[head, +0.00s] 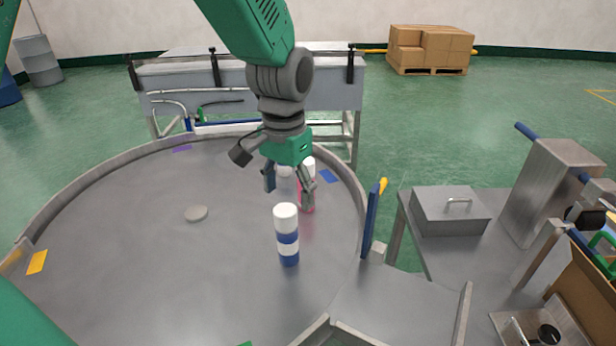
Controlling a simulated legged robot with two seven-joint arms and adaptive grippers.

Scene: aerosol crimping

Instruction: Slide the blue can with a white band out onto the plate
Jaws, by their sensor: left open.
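The blue can with a white band (289,250) stands upright on the round grey table (130,250), near its right side, with a white cap on top. My left gripper (289,192) is open, above and behind the can in the head view, and apart from it. A pink can (308,206) with a white cap stands behind the gripper, partly hidden by its finger. The flat grey plate (400,308) adjoins the table at the lower right and its visible part is bare. My right gripper is not in view.
A raised rim (85,178) edges the round table. A blue upright guide (371,220) stands by the opening to the plate. A metal box (450,215) sits on the right bench. The table's left half is mostly clear.

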